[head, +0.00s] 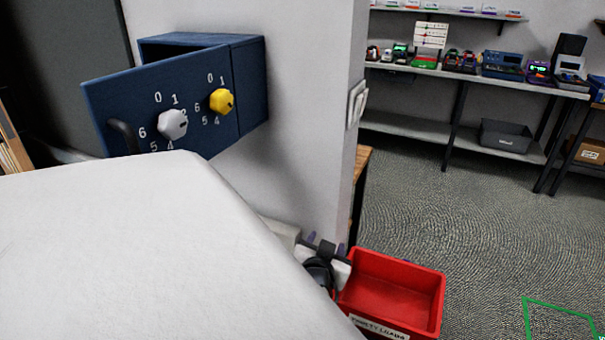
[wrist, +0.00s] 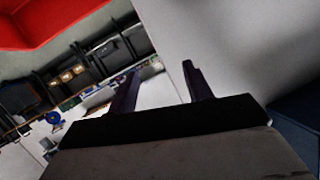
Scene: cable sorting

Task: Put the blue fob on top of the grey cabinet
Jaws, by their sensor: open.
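My gripper (wrist: 161,67) is open in the wrist view, with its two dark fingers apart and nothing seen between them. In the head view my gripper (head: 326,244) is partly visible beside the red bin, at the foot of the pale wall. I cannot make out the blue fob for certain. A small round blue thing (wrist: 54,117) shows at the left of the wrist view, too small to identify. No grey cabinet can be made out clearly in either view.
A navy wall box (head: 252,95) with its door (head: 150,90) ajar carries a white knob (head: 172,124) and a yellow knob (head: 222,101). A labelled red bin (head: 395,290) stands at lower centre. Shelves (head: 420,127) with devices line the back right. Carpet (head: 450,205) is open before them.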

